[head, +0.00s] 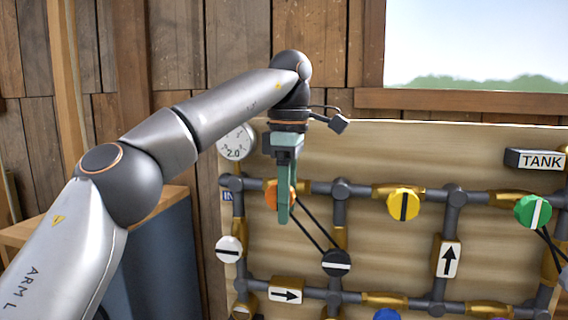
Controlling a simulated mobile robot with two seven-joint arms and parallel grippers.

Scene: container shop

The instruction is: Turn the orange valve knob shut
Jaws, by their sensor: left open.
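The orange valve knob (270,196) sits on the upper pipe at the left of the wooden board. My left gripper (284,215) hangs down in front of it and hides most of it, including any mark on its face. The gripper is open, with its green fingers seen nearly edge-on. I cannot tell whether the fingers touch the knob or stand in front of it. My right gripper is not in view.
Other knobs on the board are yellow (404,204), green (533,211), white (229,249) and black (336,263). A gauge (236,143) is at the upper left, and a TANK sign (535,160) at the right. Dark rods run from near the orange knob to the black one.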

